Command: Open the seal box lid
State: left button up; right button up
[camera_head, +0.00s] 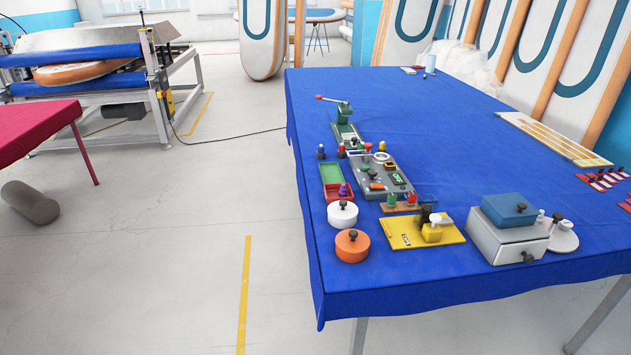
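No label in view marks a seal box, so I cannot tell which container it is. A red and green box (334,183) lies near the left edge of the blue table, with a purple knob-like piece (343,191) at its right. A round white container (342,213) and a round orange container (352,245), each with a dark knob on top, stand in front of it. A grey box (497,242) with a dark front knob stands at the right, with a smaller blue box (509,209) on top. Neither of my grippers is in view.
The blue-covered table (400,110) is clear toward its far middle. A grey panel (380,176), a green lever press (343,118) and a yellow plate (422,232) sit among the containers. A yellow board (553,138) lies at the right. Open floor is left of the table.

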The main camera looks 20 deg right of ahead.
aim_at(514, 205)
jog(key=z, duration=1.75)
jog(key=l, duration=0.1)
jog(key=i, duration=0.05)
